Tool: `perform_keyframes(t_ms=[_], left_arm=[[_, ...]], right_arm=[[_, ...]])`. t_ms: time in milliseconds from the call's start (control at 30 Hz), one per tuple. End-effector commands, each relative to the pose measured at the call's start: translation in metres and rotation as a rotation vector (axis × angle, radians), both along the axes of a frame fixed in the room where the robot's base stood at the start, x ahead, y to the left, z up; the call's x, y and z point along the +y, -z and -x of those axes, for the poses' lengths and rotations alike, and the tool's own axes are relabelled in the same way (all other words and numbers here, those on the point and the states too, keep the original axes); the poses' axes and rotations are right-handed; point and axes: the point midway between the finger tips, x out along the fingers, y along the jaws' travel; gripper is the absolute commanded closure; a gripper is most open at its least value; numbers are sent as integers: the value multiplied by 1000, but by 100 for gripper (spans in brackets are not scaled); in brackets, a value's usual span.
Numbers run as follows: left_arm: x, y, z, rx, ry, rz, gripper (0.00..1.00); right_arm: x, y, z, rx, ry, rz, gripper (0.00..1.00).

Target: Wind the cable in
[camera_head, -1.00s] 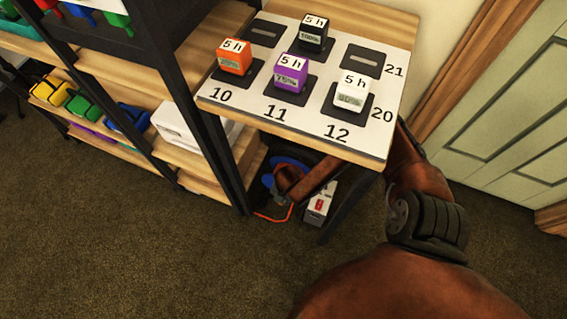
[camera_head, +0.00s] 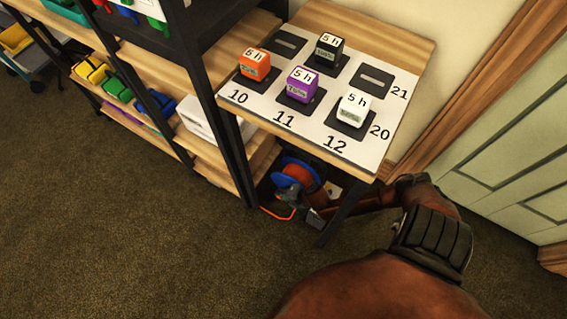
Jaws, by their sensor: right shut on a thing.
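A cable reel with a blue side disc (camera_head: 284,180) and an orange winding stands on the floor under the small table. A short length of orange cable (camera_head: 279,216) lies in a bend on the floor in front of it. My right arm reaches in from the right, under the tabletop. My right gripper (camera_head: 290,197) is at the lower front of the reel, shut on a part of it, seemingly its crank; the fingers are small and dark, and the grasped part is mostly hidden. My left gripper is out of view.
The small table's tabletop (camera_head: 400,40) holds a numbered white mat (camera_head: 399,113) with several coloured blocks. Its black front leg (camera_head: 338,217) stands just right of the reel, close to my arm. Shelves (camera_head: 172,72) stand left and a door (camera_head: 515,150) right. The carpet in front is clear.

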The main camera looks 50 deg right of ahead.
Motion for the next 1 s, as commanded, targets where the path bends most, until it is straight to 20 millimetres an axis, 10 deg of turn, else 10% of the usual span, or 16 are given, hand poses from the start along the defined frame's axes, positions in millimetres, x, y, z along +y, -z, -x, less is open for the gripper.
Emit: perform_keyframes(t_ms=[567, 600, 1000], left_arm=[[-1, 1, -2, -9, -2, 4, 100], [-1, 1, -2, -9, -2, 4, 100], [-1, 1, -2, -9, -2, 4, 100]], right_arm=[[1, 0, -1, -30, 1, -3, 100], [1, 0, -1, -30, 1, -3, 80], [0, -1, -2, -31, 0, -2, 64]])
